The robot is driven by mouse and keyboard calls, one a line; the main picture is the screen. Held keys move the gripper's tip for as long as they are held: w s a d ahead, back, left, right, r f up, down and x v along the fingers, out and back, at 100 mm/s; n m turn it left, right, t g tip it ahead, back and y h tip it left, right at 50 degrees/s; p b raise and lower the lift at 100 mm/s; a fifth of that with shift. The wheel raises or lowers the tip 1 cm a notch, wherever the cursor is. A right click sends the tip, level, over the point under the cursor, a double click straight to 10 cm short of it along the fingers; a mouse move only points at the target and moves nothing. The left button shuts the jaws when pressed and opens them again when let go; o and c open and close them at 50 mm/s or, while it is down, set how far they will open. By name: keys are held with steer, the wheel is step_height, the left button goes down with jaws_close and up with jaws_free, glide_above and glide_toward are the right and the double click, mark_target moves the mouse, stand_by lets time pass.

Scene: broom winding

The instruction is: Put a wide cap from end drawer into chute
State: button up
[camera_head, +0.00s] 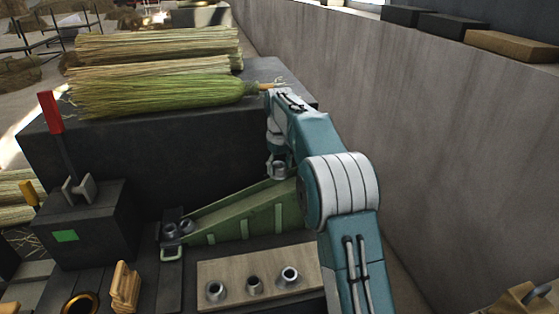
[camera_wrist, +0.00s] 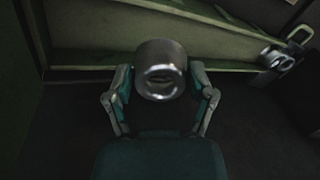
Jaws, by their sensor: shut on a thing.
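My gripper (camera_wrist: 160,92) is shut on a shiny metal cap (camera_wrist: 160,70), a short hollow ring shape. In the head view the held cap (camera_head: 277,168) hangs below my wrist, by the upper right end of the green sloping chute (camera_head: 235,216). In the wrist view the chute (camera_wrist: 120,36) runs behind the cap; I cannot tell whether the cap is over it or beside it. A small dark tray or drawer with a pale handle (camera_head: 171,255) sits at the chute's low left end and holds metal caps (camera_head: 180,228).
A wooden board (camera_head: 225,270) with three metal pieces lies in front of the chute. Straw brooms (camera_head: 150,95) lie on the dark block behind. A box with a red lever (camera_head: 50,112) stands left. A grey wall (camera_head: 400,120) bounds the right.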

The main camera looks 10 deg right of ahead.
mark_target(280, 191)
steer(key=shift+f, duration=2.45)
steer(key=o, duration=0.8)
steer(key=shift+c, duration=0.2)
step_height(280, 191, up, 8)
